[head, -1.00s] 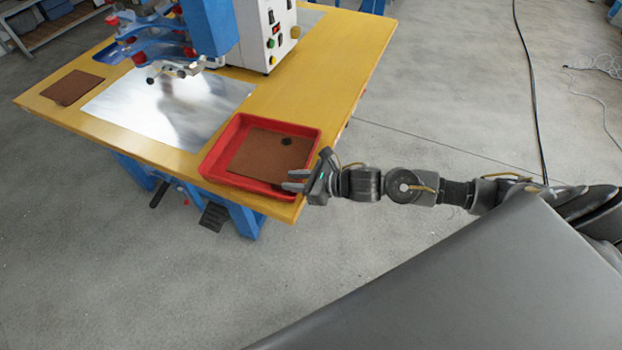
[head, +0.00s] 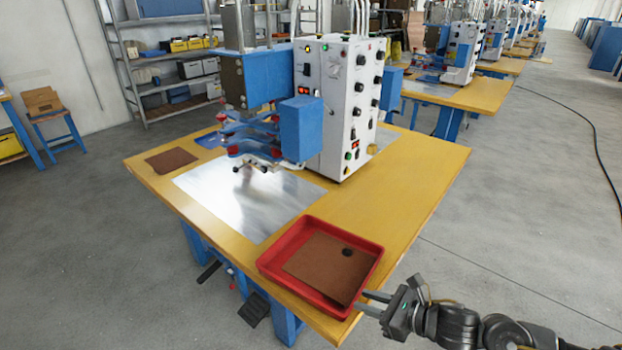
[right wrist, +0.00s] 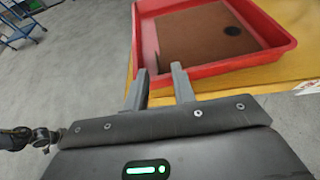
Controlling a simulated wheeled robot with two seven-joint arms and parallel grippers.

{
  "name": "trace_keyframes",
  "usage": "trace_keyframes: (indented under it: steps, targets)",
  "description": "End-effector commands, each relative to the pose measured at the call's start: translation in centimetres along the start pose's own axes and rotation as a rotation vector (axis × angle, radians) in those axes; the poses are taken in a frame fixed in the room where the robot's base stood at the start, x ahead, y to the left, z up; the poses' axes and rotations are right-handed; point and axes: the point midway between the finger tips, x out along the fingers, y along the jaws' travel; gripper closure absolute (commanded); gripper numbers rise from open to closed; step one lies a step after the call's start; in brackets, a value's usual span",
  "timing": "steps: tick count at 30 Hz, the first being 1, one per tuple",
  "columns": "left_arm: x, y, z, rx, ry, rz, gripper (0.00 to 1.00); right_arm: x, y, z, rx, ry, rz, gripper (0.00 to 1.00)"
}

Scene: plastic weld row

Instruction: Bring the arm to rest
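My right gripper (head: 370,302) is beside the near right corner of a red tray (head: 278,282) on the yellow table. Its two fingers are apart with nothing between them. In the right wrist view the open fingers (right wrist: 160,84) point at the wall of the red tray (right wrist: 215,70); I cannot tell whether they touch it. A brown sheet (head: 325,265) with a dark round spot lies in the tray, and it also shows in the right wrist view (right wrist: 195,35). My left gripper is not in view.
The yellow table (head: 400,185) carries a blue and white welding machine (head: 338,110), a shiny metal plate (head: 255,205) and another brown sheet (head: 171,160). A black cable (head: 570,112) lies on the floor at the right.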

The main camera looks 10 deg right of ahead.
Motion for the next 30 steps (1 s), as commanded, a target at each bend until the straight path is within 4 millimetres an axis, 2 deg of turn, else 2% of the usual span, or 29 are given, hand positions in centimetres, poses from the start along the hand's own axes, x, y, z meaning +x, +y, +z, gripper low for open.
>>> trace_keyframes:
  steps: [2,5,8,13,18,21,24,28,29,30]
  targets:
    - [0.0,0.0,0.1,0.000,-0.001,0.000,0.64,0.2,0.4,-0.1,0.053,0.000,-0.009,0.74]
    - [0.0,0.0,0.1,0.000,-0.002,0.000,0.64,0.7,1.3,-0.2,0.241,0.002,-0.046,0.74]
    - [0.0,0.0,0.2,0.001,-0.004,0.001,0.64,1.1,2.4,-0.6,0.564,-0.001,-0.118,0.74]
    - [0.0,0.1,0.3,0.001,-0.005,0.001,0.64,0.5,4.0,-2.6,1.255,-0.026,-0.306,0.74]
    - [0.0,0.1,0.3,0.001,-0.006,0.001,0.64,-2.4,5.6,-6.5,1.989,-0.117,-0.583,0.74]
    - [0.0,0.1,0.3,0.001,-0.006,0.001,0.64,-4.5,6.7,-8.8,2.333,-0.200,-0.758,0.74]
    - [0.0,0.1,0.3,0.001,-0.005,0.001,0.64,-6.5,7.8,-10.9,2.594,-0.297,-0.926,0.74]
    - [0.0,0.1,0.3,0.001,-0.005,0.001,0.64,-9.0,9.5,-13.1,2.854,-0.439,-1.137,0.74]
    - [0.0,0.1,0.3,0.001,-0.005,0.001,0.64,-9.6,9.8,-13.6,-2.845,0.468,1.162,0.74]
    - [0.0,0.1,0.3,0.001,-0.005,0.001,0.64,-10.4,10.4,-14.2,-2.742,0.488,1.159,0.74]
